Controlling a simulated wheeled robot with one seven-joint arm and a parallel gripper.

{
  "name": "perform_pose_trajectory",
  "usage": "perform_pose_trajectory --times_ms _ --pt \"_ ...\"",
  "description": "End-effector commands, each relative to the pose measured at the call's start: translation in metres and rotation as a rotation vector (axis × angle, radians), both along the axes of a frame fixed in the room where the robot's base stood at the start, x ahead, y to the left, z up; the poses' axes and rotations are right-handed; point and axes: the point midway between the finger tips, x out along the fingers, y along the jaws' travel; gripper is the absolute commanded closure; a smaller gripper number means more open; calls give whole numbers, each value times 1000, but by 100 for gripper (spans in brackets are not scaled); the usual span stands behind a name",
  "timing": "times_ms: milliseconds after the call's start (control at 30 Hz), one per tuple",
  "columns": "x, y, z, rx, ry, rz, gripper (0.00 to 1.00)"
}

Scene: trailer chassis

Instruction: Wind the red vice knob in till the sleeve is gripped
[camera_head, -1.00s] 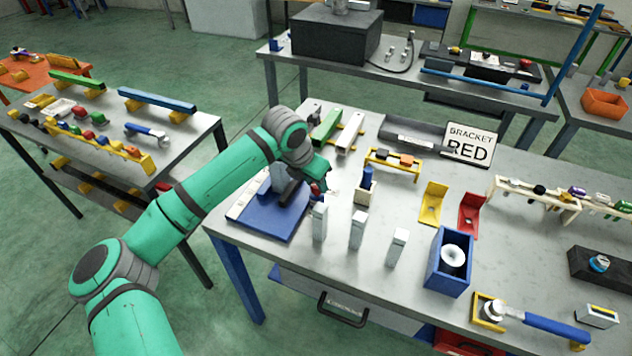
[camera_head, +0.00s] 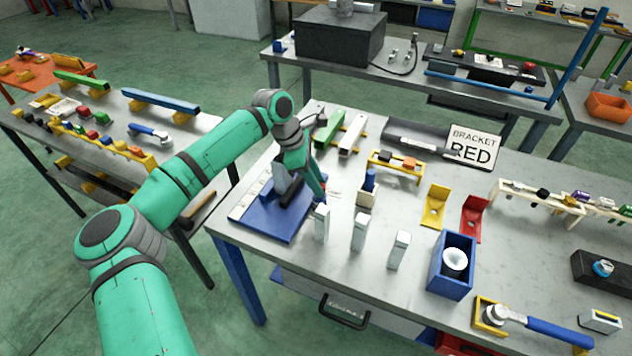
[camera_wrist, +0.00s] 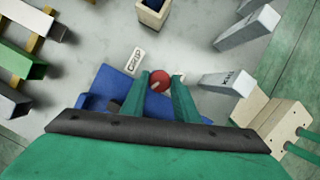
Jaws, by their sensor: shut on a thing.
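The red vice knob (camera_wrist: 159,82) shows in the wrist view between the two green fingers of my gripper (camera_wrist: 160,84), which is shut on it. In the head view, my gripper (camera_head: 319,192) is at the right side of the vice, and its fingers hide the knob. The vice has a blue base plate (camera_head: 262,219) lying at the near left corner of the grey bench. A dark bar of the vice (camera_head: 297,195) shows beside my gripper. I cannot make out the sleeve or the gap between the vice jaws; my arm covers that part.
Several pale upright blocks (camera_head: 358,232) stand close to the right of the vice. A wooden holder with a blue piece (camera_head: 367,192) is behind them. A blue box (camera_head: 437,270) stands further right. Green and white bars (camera_head: 350,134) lie behind the vice.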

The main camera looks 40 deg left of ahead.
Motion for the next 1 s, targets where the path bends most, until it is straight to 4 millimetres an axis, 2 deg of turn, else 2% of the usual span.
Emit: perform_pose_trajectory --times_ms 500,1000 --pt "3 4 0 5 0 -415 95" --pt "1 6 0 3 2 -555 95"
